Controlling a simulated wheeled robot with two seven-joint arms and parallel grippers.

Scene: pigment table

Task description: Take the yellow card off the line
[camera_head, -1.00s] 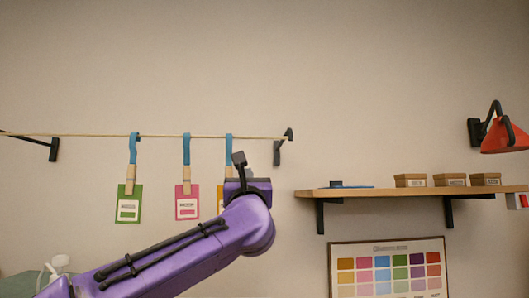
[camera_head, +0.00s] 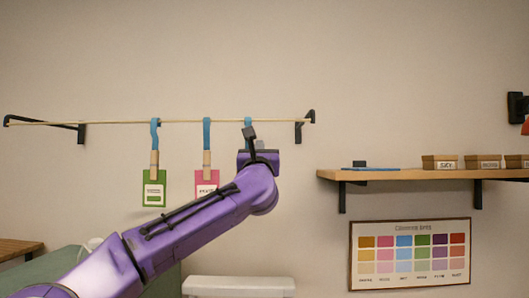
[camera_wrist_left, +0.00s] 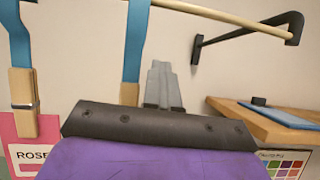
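The yellow card is hidden behind my left arm in the head view. Only the top of its blue strap (camera_head: 248,121) shows there, on the line (camera_head: 180,122). In the left wrist view, a blue strap (camera_wrist_left: 137,40) and a wooden clothespin (camera_wrist_left: 129,94) hang just left of my left gripper's grey fingers (camera_wrist_left: 162,85). The card itself is hidden below the dark gripper body. My right gripper is out of view.
A green card (camera_head: 154,188) and a pink card (camera_head: 206,180) hang left of my gripper. The line's right bracket (camera_head: 304,126) is close on the right. Further right are a wooden shelf (camera_head: 400,175) with small boxes and a colour chart (camera_head: 410,254) below it.

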